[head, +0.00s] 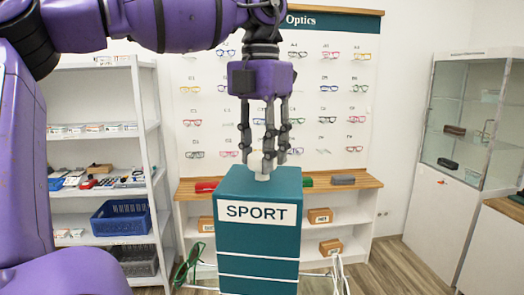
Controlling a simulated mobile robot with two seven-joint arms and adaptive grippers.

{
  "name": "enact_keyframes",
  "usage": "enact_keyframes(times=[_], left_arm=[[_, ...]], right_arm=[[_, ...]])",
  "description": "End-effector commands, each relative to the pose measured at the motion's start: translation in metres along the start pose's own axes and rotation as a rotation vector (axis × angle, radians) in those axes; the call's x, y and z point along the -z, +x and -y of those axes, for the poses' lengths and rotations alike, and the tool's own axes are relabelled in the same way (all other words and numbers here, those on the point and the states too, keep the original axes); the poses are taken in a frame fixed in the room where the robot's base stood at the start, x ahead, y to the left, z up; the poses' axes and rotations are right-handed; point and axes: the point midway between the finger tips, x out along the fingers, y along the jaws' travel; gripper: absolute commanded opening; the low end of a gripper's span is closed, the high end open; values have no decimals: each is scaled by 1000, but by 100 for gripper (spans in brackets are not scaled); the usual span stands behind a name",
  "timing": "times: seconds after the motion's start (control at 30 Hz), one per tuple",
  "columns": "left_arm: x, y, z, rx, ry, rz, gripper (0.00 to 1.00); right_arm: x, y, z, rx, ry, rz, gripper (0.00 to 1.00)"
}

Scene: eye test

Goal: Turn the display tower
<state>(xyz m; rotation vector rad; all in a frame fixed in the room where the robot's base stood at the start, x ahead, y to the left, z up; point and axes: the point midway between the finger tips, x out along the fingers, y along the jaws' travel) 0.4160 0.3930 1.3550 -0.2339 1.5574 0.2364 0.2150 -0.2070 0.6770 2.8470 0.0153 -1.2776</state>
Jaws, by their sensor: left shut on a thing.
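The display tower (258,240) is a teal upright box in the middle foreground, with a white sign reading SPORT (257,213) facing me. A pale knob (262,172) stands on its top. My left gripper (263,158) points straight down from above, its fingers shut around the knob. Green-framed glasses (190,264) hang at the tower's left side, and white-framed ones (338,273) are at its right side. The tower's lower end is cut off by the picture's edge. My right gripper is not in view.
Behind is a wall panel (340,130) with rows of glasses above a wooden-topped shelf unit (360,183). A white rack (148,110) with a blue basket (120,218) stands at left, and a glass cabinet (428,205) at right. Some floor is open right of the tower.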

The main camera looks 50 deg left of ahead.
Motion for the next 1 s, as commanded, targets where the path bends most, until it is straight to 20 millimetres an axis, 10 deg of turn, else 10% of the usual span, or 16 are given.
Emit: enact_keyframes(times=[1.0], left_arm=[[1,-1,-2,-5,-253,3,0]], right_arm=[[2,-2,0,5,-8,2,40]])
